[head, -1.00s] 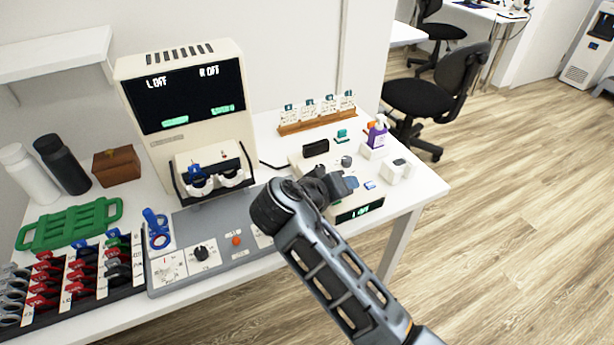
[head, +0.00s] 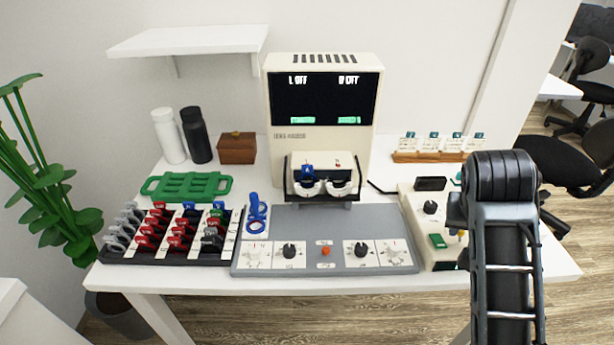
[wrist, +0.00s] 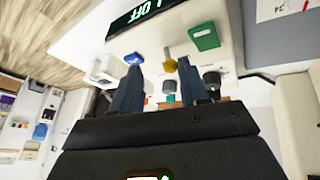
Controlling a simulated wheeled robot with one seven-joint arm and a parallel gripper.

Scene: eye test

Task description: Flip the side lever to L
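A cream control box (head: 418,232) stands at the right of the table. It carries a green switch (head: 438,241), and a small yellow-tipped lever (head: 461,234) shows beside my arm. In the wrist view the lever's yellow tip (wrist: 170,65) on a thin metal stem lies between the lines of my fingers, near the right one; I cannot tell whether they touch. The green switch (wrist: 204,37) is to its right, a blue knob (wrist: 134,59) to its left. My gripper (wrist: 160,66) is open, with nothing seen held. In the head view my arm hides it. No L mark is readable beside the lever.
The box's display (wrist: 150,12) shows OFF. A tall machine (head: 322,140) with a dark screen stands at the back, behind a grey panel (head: 325,218) with dials. A lens rack (head: 180,235) is at left. A wooden card holder (head: 430,157) stands behind the box.

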